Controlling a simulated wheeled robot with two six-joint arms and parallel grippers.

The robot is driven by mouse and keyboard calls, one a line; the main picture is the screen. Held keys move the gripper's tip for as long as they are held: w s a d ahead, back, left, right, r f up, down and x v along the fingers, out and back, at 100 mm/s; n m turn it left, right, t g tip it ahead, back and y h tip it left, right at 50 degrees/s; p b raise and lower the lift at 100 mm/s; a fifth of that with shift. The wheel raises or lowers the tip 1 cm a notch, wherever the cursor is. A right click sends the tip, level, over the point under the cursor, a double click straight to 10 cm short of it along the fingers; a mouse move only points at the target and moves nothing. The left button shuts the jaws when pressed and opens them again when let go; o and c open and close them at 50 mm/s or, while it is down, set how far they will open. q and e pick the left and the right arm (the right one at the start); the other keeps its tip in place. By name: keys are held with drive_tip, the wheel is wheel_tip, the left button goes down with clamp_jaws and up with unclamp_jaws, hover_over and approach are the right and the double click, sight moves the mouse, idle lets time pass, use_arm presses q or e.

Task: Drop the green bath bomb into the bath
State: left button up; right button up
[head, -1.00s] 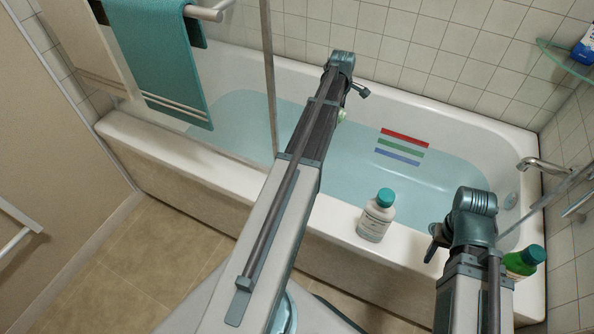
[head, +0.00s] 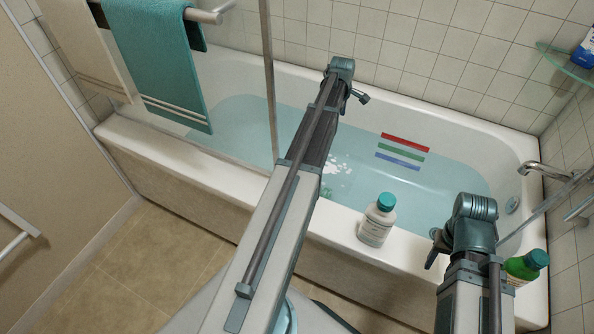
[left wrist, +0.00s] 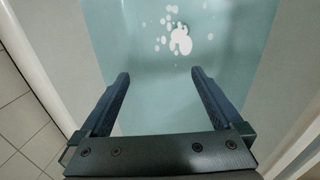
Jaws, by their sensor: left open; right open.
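The bath (head: 130,129) holds pale blue water (head: 440,185). White foam patches (head: 340,165) float on the water beside my left arm, and they also show in the left wrist view (left wrist: 180,40). A small greenish spot (head: 326,191) shows at the arm's edge; I cannot tell whether it is the green bath bomb. My left gripper (left wrist: 160,74) is open and empty above the water, its fingers on the near side of the foam. My right gripper (head: 434,256) is open near the bath's front rim at the right.
A white bottle with a teal cap (head: 377,220) stands on the front rim between my arms. A green bottle (head: 523,267) is beside my right arm. A glass screen edge (head: 269,90), towels (head: 165,60) and a tap (head: 542,168) border the bath.

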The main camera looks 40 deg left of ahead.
wheel_tip(320, 180, up, 13)
drive_tip(key=p, duration=1.2)
drive_tip(key=shift+r+p, duration=0.15)
drive_tip(key=shift+p, duration=0.25)
